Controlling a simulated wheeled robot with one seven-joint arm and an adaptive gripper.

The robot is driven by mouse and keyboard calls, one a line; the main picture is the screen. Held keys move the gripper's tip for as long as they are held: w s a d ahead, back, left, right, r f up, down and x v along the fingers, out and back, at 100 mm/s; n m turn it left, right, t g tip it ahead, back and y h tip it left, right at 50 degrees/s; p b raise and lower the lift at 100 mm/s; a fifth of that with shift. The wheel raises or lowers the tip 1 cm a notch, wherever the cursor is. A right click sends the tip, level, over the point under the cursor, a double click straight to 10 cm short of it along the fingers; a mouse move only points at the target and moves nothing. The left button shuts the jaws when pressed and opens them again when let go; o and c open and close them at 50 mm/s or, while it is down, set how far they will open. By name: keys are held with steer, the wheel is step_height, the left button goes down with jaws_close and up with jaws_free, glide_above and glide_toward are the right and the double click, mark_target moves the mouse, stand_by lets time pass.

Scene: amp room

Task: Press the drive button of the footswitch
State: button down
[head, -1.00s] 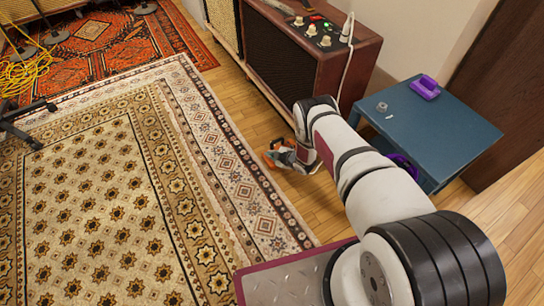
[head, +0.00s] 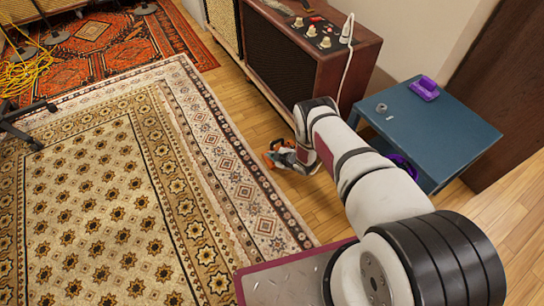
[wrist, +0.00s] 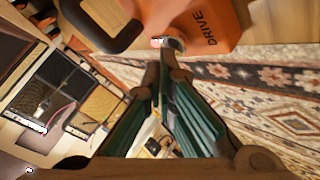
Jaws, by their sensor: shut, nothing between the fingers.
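The orange footswitch (wrist: 205,22) fills the top of the wrist view, with the word DRIVE printed on it. A metal button (wrist: 172,43) is at its lower edge in that view, beside the label. My gripper (wrist: 165,72) is shut and empty, its fingertips close together just by the button. I cannot tell whether the tips touch it. In the head view a bit of the orange footswitch (head: 268,159) shows on the wood floor beside the rug, mostly hidden by my gripper (head: 280,158).
A brown amp cabinet (head: 290,60) with knobs stands behind the gripper. A blue table (head: 440,125) with a purple object (head: 425,88) and a small ring (head: 381,107) is to the right.

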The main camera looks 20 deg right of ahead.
steer(key=shift+r, duration=0.35)
steer(key=r+p, duration=0.1)
steer(key=r, duration=0.1)
steer(key=r+p, duration=0.1)
steer(key=p, duration=0.1)
steer(key=r+p, duration=0.2)
steer(key=shift+s+d+r, duration=0.1)
steer(key=shift+s+r, duration=0.25)
steer(key=shift+s, duration=0.05)
steer(key=shift+w, duration=0.1)
